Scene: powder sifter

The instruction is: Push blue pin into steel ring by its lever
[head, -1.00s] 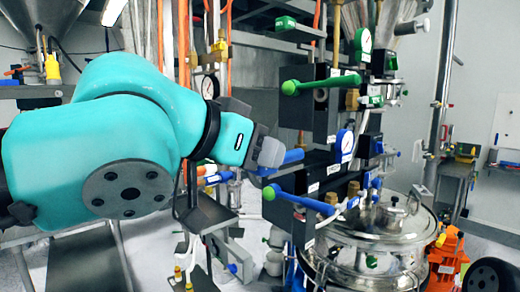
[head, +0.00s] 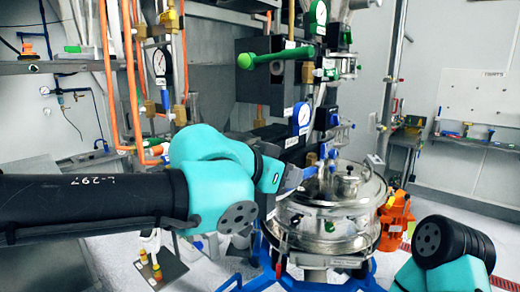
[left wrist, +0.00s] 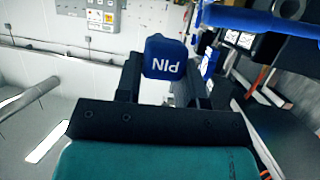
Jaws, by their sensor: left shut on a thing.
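The blue pin (left wrist: 165,58), a block with "PIN" in white letters upside down, sits between the two dark fingers of my left gripper (left wrist: 164,78) in the left wrist view. The gripper is shut on it. In the head view my left gripper (head: 290,178) is beside the valve column, just above the left side of the steel vessel. The fingers and the pin's lever are too small and crowded there to make out clearly. I cannot pick out the steel ring. My right gripper is out of view.
The lidded steel vessel (head: 330,205) stands below on a blue frame. A green-handled valve lever (head: 275,58) and a blue gauge (head: 302,115) are above the gripper. In the left wrist view a blue bar (left wrist: 262,20) crosses the top right. An orange object (head: 396,220) stands right of the vessel.

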